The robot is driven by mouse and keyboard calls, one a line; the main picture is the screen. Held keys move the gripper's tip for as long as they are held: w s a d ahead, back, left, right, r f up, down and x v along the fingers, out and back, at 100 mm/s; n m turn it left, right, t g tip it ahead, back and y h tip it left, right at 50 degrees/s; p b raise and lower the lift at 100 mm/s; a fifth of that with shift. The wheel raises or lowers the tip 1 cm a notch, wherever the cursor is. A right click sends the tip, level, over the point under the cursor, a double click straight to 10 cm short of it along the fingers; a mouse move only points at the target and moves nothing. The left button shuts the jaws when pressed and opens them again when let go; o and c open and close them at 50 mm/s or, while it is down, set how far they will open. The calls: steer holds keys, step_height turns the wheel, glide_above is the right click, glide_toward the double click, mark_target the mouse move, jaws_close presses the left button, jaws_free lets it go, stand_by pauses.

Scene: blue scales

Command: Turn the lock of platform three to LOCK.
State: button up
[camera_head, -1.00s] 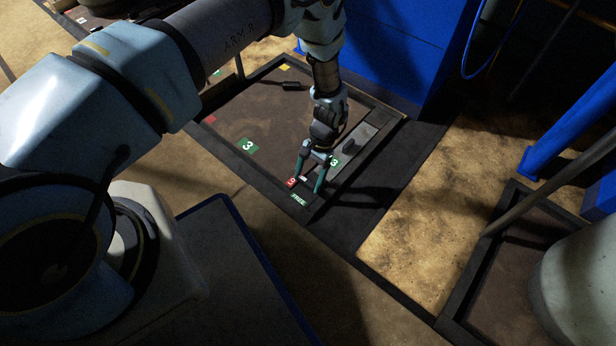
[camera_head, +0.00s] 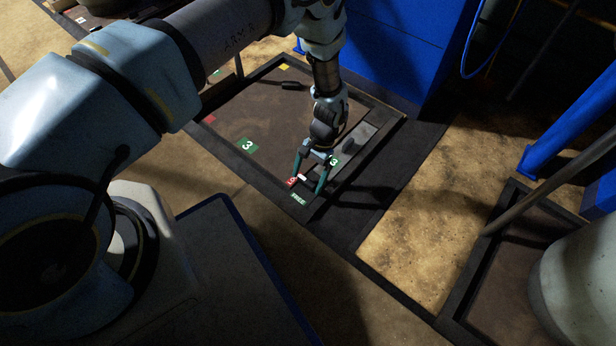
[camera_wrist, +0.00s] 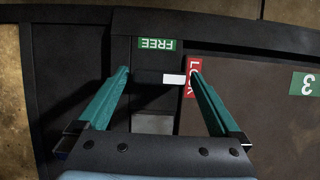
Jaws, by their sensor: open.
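Platform three (camera_head: 225,120) is a brown plate in a dark frame, marked with green "3" labels (camera_head: 247,146). At its near corner, the lock handle (camera_wrist: 150,77) is a dark bar with a white patch at its right end in the wrist view. A green FREE label (camera_wrist: 157,44) lies above the bar in that view. A red LOCK label (camera_wrist: 193,78) lies to its right, partly covered by a finger. My gripper (camera_head: 308,181) points down with its teal fingers apart. In the wrist view its fingertips (camera_wrist: 159,70) straddle the bar, with no clear contact visible.
A blue machine housing (camera_head: 385,50) stands behind the platform. A blue post (camera_head: 570,120) and a pale cylinder (camera_head: 580,280) stand at the right. Sandy floor (camera_head: 410,240) is open between.

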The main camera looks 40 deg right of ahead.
steer(key=s+p+v, duration=0.1)
steer(key=p+v, duration=0.2)
steer(key=v, duration=0.7)
steer(key=shift+w+d+r, duration=0.2)
steer(key=shift+w+r, duration=0.05)
steer(key=shift+w, duration=0.25)
steer(key=w+a+r+n+h, duration=0.1)
steer(key=w+a+r+n, duration=0.1)
steer(key=w+a+r, duration=0.4)
steer(key=w+a+r+n+h+p, duration=0.1)
steer(key=w+a+r+n, duration=0.15)
steer(key=w+r, duration=0.45)
steer(key=w+a+r+n+h, duration=0.1)
steer(key=w+a+r+n, duration=0.15)
steer(key=a+r, duration=0.5)
steer(key=s+a+r+n+t+h+p, duration=0.15)
steer(key=a+r+n, duration=0.25)
steer(key=a+r, duration=0.65)
steer(key=s+a+r+n+t, duration=0.1)
steer(key=s+a+r+n, duration=0.2)
steer(key=a+r, duration=0.75)
step_height(320, 180, up, 36)
steer(key=a+p, duration=0.3)
steer(key=p, duration=3.4)
steer(key=shift+f+p, duration=0.25)
steer(key=shift+p, duration=0.1)
